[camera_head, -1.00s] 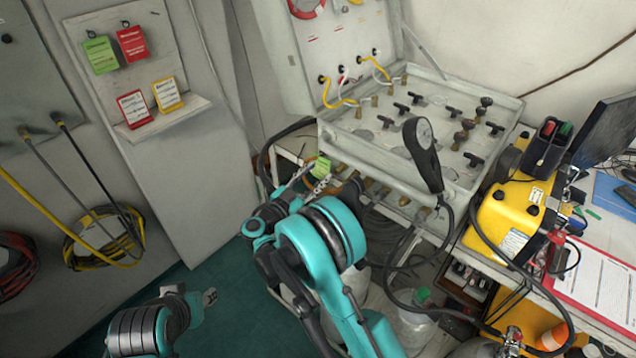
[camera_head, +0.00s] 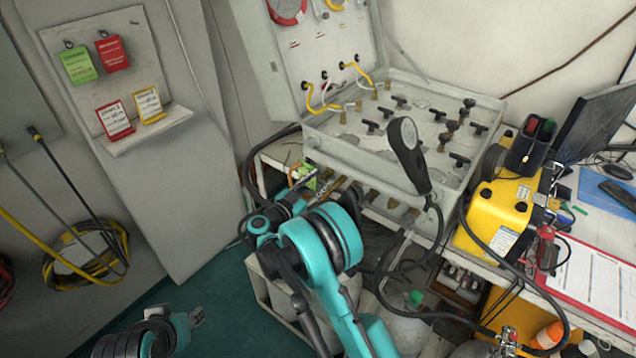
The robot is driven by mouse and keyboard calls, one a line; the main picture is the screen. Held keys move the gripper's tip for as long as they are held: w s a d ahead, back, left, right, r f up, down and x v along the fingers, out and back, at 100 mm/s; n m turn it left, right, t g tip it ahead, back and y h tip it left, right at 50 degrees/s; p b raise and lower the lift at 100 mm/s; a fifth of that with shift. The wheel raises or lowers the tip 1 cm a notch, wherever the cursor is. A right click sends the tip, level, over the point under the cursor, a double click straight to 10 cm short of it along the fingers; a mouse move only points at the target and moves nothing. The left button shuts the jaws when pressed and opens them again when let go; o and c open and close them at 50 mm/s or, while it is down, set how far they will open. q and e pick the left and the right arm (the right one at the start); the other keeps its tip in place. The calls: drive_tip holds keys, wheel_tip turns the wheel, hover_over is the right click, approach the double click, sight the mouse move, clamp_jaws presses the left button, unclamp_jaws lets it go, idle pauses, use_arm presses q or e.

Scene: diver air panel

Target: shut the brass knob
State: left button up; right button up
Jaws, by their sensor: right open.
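An open grey air panel case (camera_head: 370,158) stands on the bench, with several black T-handles and dark round knobs on brass stems. Several brass fittings (camera_head: 352,190) sit under its front edge, partly hidden; I cannot tell which one is the brass knob. My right gripper (camera_head: 304,186) is open at the case's front left corner, close to a green tag (camera_head: 307,173) and left of the brass fittings. Contact cannot be made out. My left gripper (camera_head: 197,316) is low at the bottom left, away from the panel; its jaws are too small to read.
A yellow unit (camera_head: 498,212) and a clipboard (camera_head: 595,272) lie to the right. Cylinders (camera_head: 395,320) stand below the bench. A tag board (camera_head: 108,75) is on the left wall.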

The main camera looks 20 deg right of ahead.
clamp_jaws()
drive_tip(key=shift+m, duration=0.3)
drive_tip(key=m, duration=0.3)
drive_tip(key=shift+b, duration=0.4)
drive_tip(key=m, duration=0.3)
drive_tip(key=shift+m+b, duration=0.3)
drive_tip(key=m, duration=0.6)
drive_tip(key=shift+b, duration=0.4)
drive_tip(key=shift+m, duration=0.4)
